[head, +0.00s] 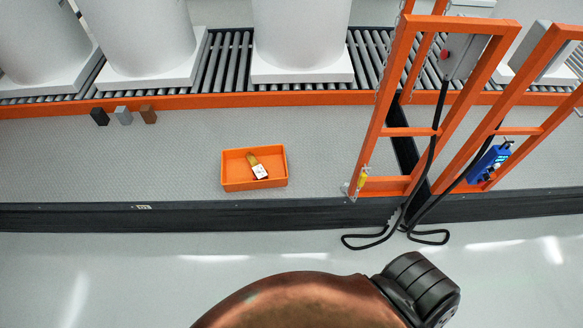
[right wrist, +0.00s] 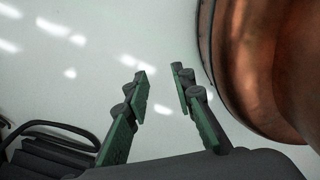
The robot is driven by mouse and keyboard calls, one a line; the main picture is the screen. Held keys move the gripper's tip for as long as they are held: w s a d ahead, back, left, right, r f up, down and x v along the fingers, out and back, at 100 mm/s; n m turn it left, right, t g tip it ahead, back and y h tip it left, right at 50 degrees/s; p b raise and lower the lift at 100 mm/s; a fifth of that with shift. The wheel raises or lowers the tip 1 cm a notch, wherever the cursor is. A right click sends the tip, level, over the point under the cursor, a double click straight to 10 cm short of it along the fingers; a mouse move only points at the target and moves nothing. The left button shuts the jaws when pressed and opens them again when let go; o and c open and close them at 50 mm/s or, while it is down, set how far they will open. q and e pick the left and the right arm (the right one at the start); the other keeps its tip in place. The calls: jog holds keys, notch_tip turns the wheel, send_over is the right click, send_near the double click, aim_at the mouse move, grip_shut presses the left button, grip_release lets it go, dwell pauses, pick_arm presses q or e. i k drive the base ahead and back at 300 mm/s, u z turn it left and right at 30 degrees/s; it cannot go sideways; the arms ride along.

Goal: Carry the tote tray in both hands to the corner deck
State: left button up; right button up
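The orange tote tray (head: 236,184) sits on the grey textured deck near its front edge, in the middle of the head view. A small item with a yellow-brown part and a white label (head: 259,168) lies inside it. My right gripper (right wrist: 162,80) shows in the right wrist view, with its green-padded fingers apart and nothing between them. It is over bare floor, away from the tray. My left gripper is in neither view. Which spot is the corner deck, I cannot tell.
A roller conveyor (head: 231,62) with large white containers (head: 301,35) runs along the back. An orange frame (head: 381,130) with black cables (head: 431,160) stands right of the tray. Small blocks (head: 123,115) sit at the left. The floor (head: 120,270) in front is clear.

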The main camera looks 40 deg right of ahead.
aim_at(525, 164)
jog(key=z, duration=0.75)
jog(key=i, duration=0.45)
